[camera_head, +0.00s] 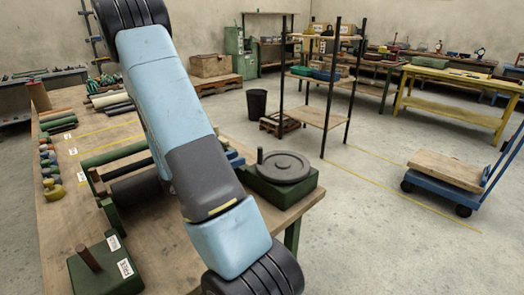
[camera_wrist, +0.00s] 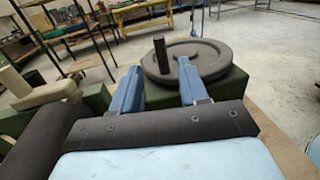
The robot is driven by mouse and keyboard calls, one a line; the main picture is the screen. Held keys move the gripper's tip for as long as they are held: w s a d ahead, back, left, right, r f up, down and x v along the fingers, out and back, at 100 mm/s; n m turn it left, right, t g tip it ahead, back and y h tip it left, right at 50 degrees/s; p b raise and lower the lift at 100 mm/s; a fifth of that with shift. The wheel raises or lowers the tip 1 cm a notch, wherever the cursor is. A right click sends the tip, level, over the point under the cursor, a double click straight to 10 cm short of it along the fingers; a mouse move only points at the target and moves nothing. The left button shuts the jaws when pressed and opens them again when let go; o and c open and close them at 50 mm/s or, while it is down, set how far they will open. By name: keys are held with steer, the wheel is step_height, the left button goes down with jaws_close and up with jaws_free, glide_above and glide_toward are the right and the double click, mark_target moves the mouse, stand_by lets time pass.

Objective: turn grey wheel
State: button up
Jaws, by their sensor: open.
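The grey wheel (camera_head: 283,167) lies flat on a green box (camera_head: 290,191) at the near right corner of the bench. A dark upright handle peg (camera_head: 260,156) stands at its left rim. In the wrist view the wheel (camera_wrist: 204,60) is just beyond my gripper (camera_wrist: 157,80), with its peg (camera_wrist: 161,55) between the two fingertips in the picture and farther off. My gripper's blue fingers are apart and nothing is between them. The right fingertip overlaps the wheel's near edge in the picture; I cannot tell if it touches. In the head view my arm hides most of the gripper.
The wooden bench (camera_head: 62,215) carries a green block with a brown peg (camera_head: 105,265) at the front left, and rollers and coloured knobs along the left. A dark shelf rack (camera_head: 325,117) and a blue trolley (camera_head: 448,172) stand on the floor beyond.

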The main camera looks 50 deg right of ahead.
mark_target(260, 163)
steer(key=x, duration=1)
steer(key=shift+s+d, duration=0.1)
steer(key=shift+d, duration=0.2)
steer(key=shift+c, duration=0.2)
steer(key=shift+f, duration=0.1)
jaws_close()
